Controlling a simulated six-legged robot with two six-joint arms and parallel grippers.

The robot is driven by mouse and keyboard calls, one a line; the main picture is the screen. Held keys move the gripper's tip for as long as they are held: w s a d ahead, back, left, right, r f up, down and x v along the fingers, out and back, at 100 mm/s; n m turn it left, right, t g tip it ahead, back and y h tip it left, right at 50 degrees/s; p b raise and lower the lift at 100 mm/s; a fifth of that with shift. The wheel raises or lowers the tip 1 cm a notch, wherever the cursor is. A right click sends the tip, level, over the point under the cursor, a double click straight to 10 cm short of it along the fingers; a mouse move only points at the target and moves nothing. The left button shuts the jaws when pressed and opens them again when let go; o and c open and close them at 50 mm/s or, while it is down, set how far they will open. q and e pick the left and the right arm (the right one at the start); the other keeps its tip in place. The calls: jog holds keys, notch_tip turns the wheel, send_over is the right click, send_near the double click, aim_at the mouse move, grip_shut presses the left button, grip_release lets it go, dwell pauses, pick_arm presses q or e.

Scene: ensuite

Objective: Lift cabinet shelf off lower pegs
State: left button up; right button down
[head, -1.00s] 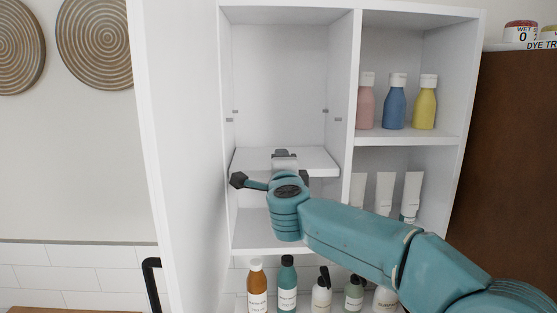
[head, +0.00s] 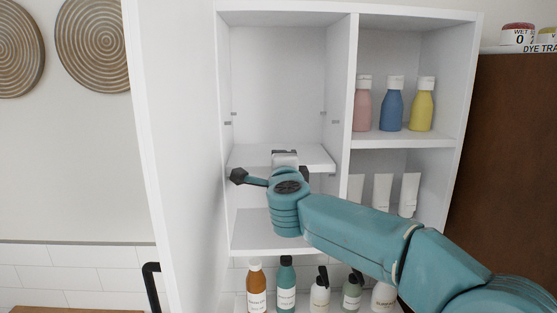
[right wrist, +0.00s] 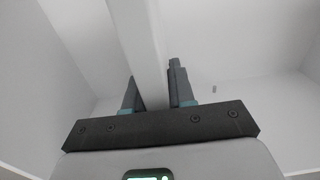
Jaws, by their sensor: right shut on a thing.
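The white cabinet shelf (head: 318,154) is in the left bay of the open white cabinet (head: 354,60). My right gripper (head: 286,157) is at its front edge; in the right wrist view its two fingers (right wrist: 153,80) stand either side of the white board (right wrist: 138,40), shut on it. The shelf looks about level. A small grey peg (head: 332,175) shows just below its right end, with a slight gap. The left-side lower pegs cannot be made out. Upper pegs (head: 323,113) show on both walls above the shelf. My left gripper is not in view.
Pink, blue (head: 392,108) and yellow bottles stand in the right bay, above white tubes (head: 382,190). The open door (head: 185,150) is on the left. Space above the shelf is clear.

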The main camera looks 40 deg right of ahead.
jog(key=shift+r, duration=0.1)
jog(key=shift+s+a, duration=0.25)
jog(key=shift+s, duration=0.1)
jog(key=shift+s+a+b, duration=0.3)
jog(key=shift+s, duration=0.2)
jog(key=shift+s+a, duration=0.1)
jog(key=shift+s, duration=0.05)
jog(key=shift+s+a, duration=0.2)
jog(key=shift+s, duration=0.1)
jog(key=shift+s+a, duration=0.15)
jog(key=shift+s, duration=0.1)
jog(key=v, duration=2)
dwell(0.7)
